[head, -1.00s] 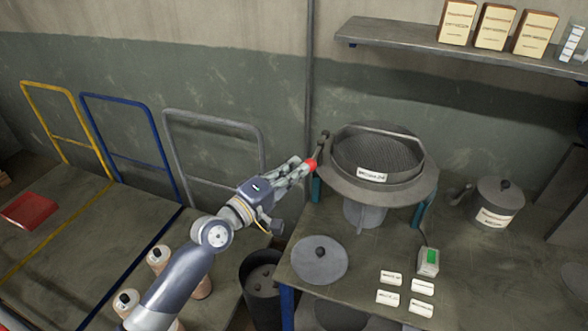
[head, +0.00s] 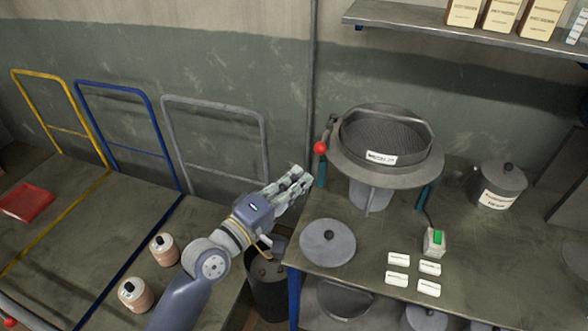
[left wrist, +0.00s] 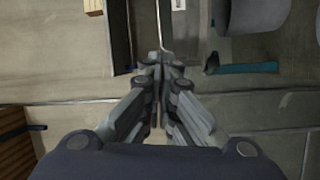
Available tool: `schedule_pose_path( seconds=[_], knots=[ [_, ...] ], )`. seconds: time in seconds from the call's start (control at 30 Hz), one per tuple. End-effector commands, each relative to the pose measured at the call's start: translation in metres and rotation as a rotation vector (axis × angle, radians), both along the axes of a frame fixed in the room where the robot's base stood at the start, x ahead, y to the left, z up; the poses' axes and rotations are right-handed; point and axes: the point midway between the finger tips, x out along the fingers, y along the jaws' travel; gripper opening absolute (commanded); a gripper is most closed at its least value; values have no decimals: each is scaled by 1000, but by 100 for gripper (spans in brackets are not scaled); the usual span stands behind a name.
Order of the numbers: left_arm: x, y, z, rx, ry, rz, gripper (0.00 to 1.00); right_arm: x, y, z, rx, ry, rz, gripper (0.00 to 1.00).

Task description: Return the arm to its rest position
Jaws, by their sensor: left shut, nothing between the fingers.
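My left gripper (head: 298,180) is shut and empty in the head view, held in front of the wall just left of the round sieve machine (head: 372,190). Its fingertips are apart from the red ball knob (head: 320,148) on the machine's lever, which stands a little above and to the right. In the left wrist view the closed fingers (left wrist: 158,66) meet at the middle with nothing between them. My right gripper is not seen in either view.
A grey lid (head: 327,243) lies on the bench's left end, with several white labels and a green-button switch box (head: 434,242) to its right. A dark bin (head: 268,285) stands below my forearm. Bottles (head: 134,294) stand on the left. A shelf (head: 450,22) hangs above.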

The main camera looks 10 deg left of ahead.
Motion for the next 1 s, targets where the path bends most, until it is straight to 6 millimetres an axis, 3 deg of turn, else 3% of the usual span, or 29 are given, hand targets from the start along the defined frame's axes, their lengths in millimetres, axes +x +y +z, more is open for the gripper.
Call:
schedule_pose_path(
  seconds=[0.27,0.67,0.77,0.87,1.0],
  knots=[
    [-4,-2,0,-1,1,0,0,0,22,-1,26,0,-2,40],
    [-9,-3,-8,44,9,-5,0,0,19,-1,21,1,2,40],
    [-24,-6,-33,188,38,-26,0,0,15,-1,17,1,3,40],
    [-53,-4,-76,436,89,-67,0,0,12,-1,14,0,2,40],
    [-107,19,-141,826,197,-159,0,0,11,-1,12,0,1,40]
  ],
)
